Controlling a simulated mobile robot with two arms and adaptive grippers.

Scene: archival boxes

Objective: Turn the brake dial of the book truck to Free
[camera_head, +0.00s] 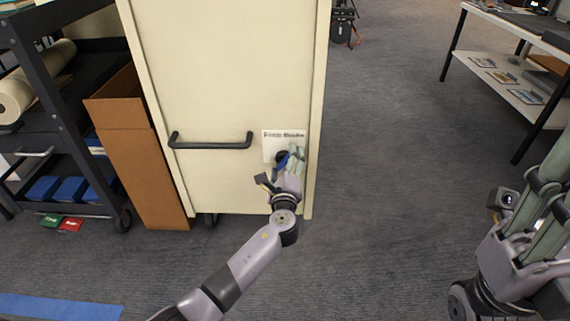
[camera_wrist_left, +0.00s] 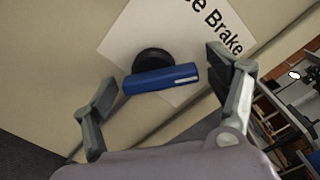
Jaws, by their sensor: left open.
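The brake dial is a blue bar handle (camera_wrist_left: 160,79) on a round black base, mounted on a white label (camera_wrist_left: 135,35) on the cream panel of the book truck (camera_head: 220,80). In the left wrist view the label's readable letters end in "Brake"; the rest is cut off. The bar lies nearly level in that view. My left gripper (camera_wrist_left: 162,73) is open, with one finger on each side of the bar and gaps showing. In the head view it partly covers the dial (camera_head: 281,158). My right gripper (camera_head: 548,195) is cut off by the right edge.
A black handle (camera_head: 211,143) sticks out of the panel left of the dial. A cardboard box (camera_head: 140,160) and a dark shelf cart (camera_head: 60,100) stand to the left. A table (camera_head: 520,85) stands at the upper right. The floor right of the truck is clear.

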